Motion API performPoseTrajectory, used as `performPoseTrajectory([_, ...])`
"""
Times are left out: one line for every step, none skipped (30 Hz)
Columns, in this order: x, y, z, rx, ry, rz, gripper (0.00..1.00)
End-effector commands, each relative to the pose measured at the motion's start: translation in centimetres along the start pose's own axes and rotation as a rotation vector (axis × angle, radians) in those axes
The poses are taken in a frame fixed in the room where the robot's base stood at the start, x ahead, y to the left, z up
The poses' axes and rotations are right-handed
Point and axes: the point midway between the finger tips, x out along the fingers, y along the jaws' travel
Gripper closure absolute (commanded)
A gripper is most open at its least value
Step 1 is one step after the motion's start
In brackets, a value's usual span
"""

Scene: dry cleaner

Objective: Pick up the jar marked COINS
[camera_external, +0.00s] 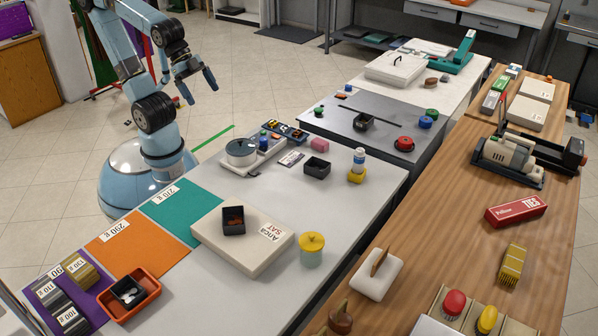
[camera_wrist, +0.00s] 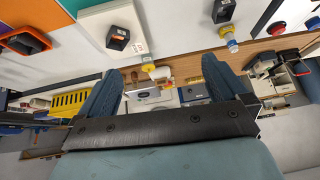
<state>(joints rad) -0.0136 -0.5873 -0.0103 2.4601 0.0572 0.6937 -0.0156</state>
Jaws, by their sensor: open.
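A jar with a yellow knobbed lid and a pale clear body (camera_external: 312,252) stands upright on the white table, beside the right corner of a cream box. No COINS marking is readable on it in either view. In the wrist view, a small yellow shape that looks like its lid (camera_wrist: 149,67) shows between the fingers, far beyond them. My gripper (camera_external: 201,90) is raised in the air at the back left, well away from the jar. In the wrist view its two blue fingers (camera_wrist: 160,82) are spread with nothing between them.
The cream box (camera_external: 225,247) carries a small black tray (camera_external: 233,220). An orange tray (camera_external: 148,290) lies front left. Bare white tabletop lies around the jar's front and right.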

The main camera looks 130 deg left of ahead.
Motion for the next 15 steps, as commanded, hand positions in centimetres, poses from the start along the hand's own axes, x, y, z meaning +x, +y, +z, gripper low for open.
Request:
performPoseTrajectory([1.2,-0.1,-1.3,0.007,0.011,-0.007,0.0])
performPoseTrajectory([1.9,-0.2,-2.1,0.013,0.022,-0.011,0.0])
performPoseTrajectory([2.7,-0.2,-3.1,0.02,0.037,-0.015,0.0])
performPoseTrajectory([3.4,-0.3,-3.8,0.024,0.048,-0.018,0.0])
performPoseTrajectory([4.1,-0.3,-4.5,0.029,0.059,-0.021,0.0])
performPoseTrajectory([5.0,-0.3,-5.5,0.037,0.075,-0.024,0.0])
performPoseTrajectory([5.6,-0.4,-6.2,0.042,0.086,-0.025,0.0])
performPoseTrajectory([6.3,-0.4,-6.9,0.047,0.097,-0.026,0.0])
performPoseTrajectory([7.3,-0.4,-7.7,0.054,0.111,-0.028,0.0])
performPoseTrajectory([8.0,-0.4,-8.4,0.06,0.123,-0.028,0.0])
performPoseTrajectory([8.7,-0.4,-9.1,0.065,0.135,-0.028,0.0])
performPoseTrajectory([9.7,-0.4,-9.9,0.072,0.15,-0.028,0.0])
performPoseTrajectory([10.5,-0.3,-10.5,0.078,0.16,-0.027,0.0])
performPoseTrajectory([11.2,-0.3,-11.0,0.085,0.172,-0.026,0.0])
performPoseTrajectory([12.3,-0.2,-11.8,0.092,0.186,-0.023,0.0])
